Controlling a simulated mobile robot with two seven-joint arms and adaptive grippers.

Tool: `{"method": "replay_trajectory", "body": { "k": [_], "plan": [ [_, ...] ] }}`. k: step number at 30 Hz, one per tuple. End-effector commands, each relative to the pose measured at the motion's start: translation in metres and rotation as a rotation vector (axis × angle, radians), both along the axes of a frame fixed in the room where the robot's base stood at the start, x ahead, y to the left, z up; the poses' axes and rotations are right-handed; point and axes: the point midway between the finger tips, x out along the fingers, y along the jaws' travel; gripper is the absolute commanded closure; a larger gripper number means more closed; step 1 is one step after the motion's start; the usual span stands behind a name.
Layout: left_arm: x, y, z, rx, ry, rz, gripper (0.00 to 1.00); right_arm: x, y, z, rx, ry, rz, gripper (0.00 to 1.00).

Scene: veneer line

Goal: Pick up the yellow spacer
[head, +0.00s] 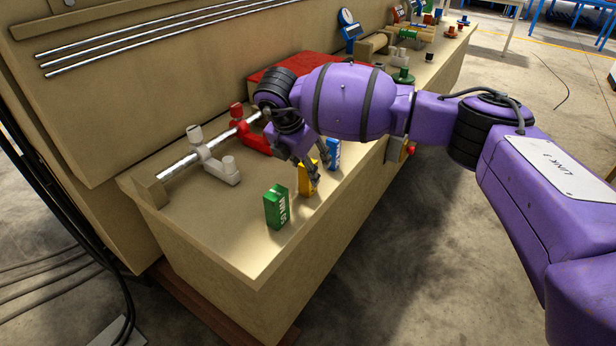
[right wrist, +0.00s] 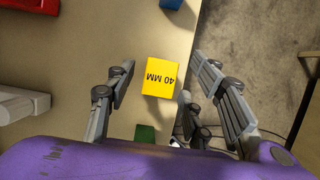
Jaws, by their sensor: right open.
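The yellow spacer (head: 304,178) stands on the bench near its front edge, partly hidden by my right gripper (head: 311,175). There is a gap on each side, and the spacer looks nearer the left finger. The right gripper is open and empty, reaching down over the spacer. My left gripper is not in view.
A green spacer (head: 276,207) stands left of the yellow one, and a blue spacer (head: 334,153) stands right of it. A rod with white (head: 222,165) and red (head: 249,136) clamps lies behind. The bench's front edge is close.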

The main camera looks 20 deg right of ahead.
Motion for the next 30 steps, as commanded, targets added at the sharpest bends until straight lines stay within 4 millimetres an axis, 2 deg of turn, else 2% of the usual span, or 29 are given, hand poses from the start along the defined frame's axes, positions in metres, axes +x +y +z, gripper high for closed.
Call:
{"method": "replay_trajectory", "body": {
  "k": [3,11,22,30],
  "plan": [
    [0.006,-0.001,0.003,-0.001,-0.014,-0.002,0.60,0.003,-0.004,-0.011,0.000,0.000,0.000,0.52],
    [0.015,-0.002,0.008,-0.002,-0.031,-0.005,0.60,0.003,-0.004,-0.013,0.000,-0.001,0.001,0.52],
    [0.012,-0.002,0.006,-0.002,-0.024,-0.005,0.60,0.003,-0.004,-0.013,0.000,-0.001,0.000,1.00],
    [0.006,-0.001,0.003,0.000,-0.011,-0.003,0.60,0.004,-0.004,-0.012,0.000,-0.003,0.001,1.00]
  ]
}}
